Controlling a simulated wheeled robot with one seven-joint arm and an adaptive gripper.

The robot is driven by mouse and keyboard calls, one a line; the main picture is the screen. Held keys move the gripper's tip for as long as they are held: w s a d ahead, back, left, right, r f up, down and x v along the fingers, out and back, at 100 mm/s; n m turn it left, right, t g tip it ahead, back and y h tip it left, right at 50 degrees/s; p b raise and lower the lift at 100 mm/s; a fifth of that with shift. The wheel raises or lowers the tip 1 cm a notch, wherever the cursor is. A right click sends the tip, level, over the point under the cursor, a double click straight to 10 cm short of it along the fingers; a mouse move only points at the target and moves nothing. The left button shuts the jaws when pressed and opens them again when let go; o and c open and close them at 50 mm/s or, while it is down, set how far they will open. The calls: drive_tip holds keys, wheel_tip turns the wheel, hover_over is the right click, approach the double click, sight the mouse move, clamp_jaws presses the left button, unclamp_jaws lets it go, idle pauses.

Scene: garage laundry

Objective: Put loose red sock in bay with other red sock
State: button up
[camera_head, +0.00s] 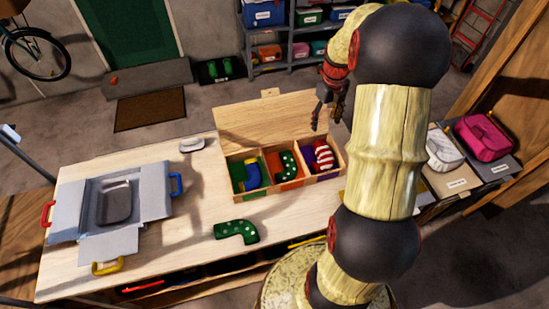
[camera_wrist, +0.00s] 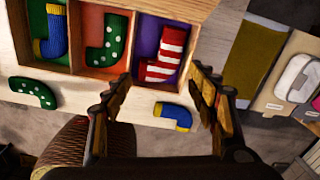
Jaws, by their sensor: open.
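A red-and-white striped sock (camera_head: 323,157) lies in the purple right-hand bay (camera_head: 307,158) of a wooden three-bay box; it also shows in the wrist view (camera_wrist: 166,53). I see no loose red sock. A loose green sock with white dots (camera_head: 236,231) lies on the table in front of the box, also in the wrist view (camera_wrist: 32,92).
The left bay holds a blue-and-yellow sock (camera_head: 252,176), the middle bay a green dotted sock (camera_head: 288,164). A grey open case (camera_head: 70,208) stands on the table's left.

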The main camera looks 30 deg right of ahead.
drive_tip(key=s+a+r+n+t, duration=0.1)
drive_tip(key=a+r+n, duration=0.6)
drive_tip(key=a+n, duration=0.25)
drive_tip(key=s+a+r+n+t, duration=0.1)
drive_tip(key=s+a+r+n, duration=0.1)
drive_tip(key=a+r+n, duration=0.7)
drive_tip(key=s+a+r+n+t, duration=0.2)
drive_tip(key=s+a+n+t, duration=0.1)
drive_tip(key=s+a+n, duration=0.9)
drive_tip(key=a+n, duration=0.4)
drive_tip(key=n, duration=0.2)
drive_tip(key=shift+s, duration=0.4)
drive_tip(key=shift+r, duration=0.1)
